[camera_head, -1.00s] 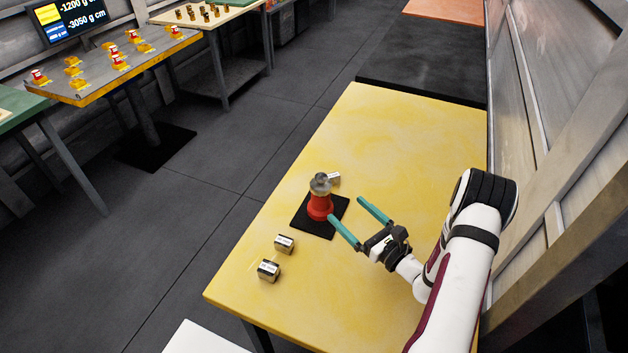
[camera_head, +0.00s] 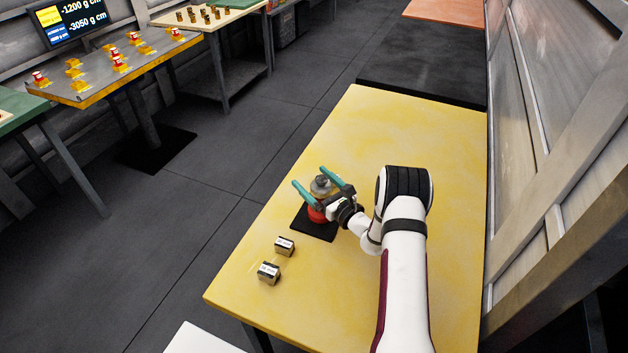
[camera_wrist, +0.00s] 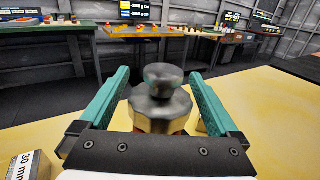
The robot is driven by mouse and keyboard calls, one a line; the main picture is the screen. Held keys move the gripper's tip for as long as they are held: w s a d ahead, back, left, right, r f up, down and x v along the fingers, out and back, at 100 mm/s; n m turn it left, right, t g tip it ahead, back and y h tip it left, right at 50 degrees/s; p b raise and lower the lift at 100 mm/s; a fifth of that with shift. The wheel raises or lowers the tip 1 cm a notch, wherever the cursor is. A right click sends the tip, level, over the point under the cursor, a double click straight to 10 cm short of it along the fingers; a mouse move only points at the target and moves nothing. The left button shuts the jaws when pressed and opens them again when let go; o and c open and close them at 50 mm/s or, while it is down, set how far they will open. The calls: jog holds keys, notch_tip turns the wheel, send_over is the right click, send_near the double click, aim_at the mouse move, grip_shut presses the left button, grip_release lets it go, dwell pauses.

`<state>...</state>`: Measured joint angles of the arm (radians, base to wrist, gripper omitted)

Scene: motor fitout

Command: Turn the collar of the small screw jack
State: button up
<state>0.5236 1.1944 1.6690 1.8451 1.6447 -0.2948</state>
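The small screw jack stands upright on a black mat (camera_head: 314,224) on the yellow table, with a red base (camera_head: 317,215) and a grey metal top (camera_head: 320,185). In the wrist view its dark round head sits above a wider metal collar (camera_wrist: 160,112). My gripper (camera_head: 316,178) is open, with one teal finger on either side of the jack's upper part. In the wrist view gaps show between the collar and both fingers (camera_wrist: 160,85). The jack's lower body is mostly hidden there behind my gripper.
Two small labelled blocks stand left of the mat, one nearer it (camera_head: 285,245) and one further front (camera_head: 269,272). A block marked 30 mm (camera_wrist: 30,165) shows at the wrist view's lower left. The table's right side (camera_head: 440,150) is mostly clear.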

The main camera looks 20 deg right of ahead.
jog(key=c, duration=1.3)
jog(key=shift+m+h, duration=0.3)
jog(key=shift+h, duration=0.1)
jog(key=m+h, duration=0.1)
jog(key=h, duration=0.1)
jog(key=d+m+h, duration=0.1)
jog(key=m+h, duration=0.1)
jog(key=h, duration=0.1)
jog(key=shift+t, duration=0.3)
jog(key=shift+d+m+g+h, duration=0.2)
jog(key=shift+m+g+h, duration=0.1)
jog(key=shift+m+h, duration=0.8)
jog(key=shift+d+m+g+h, duration=0.25)
jog(key=shift+m+h, duration=0.45)
jog(key=shift+h, duration=1.1)
jog(key=o, duration=1.4)
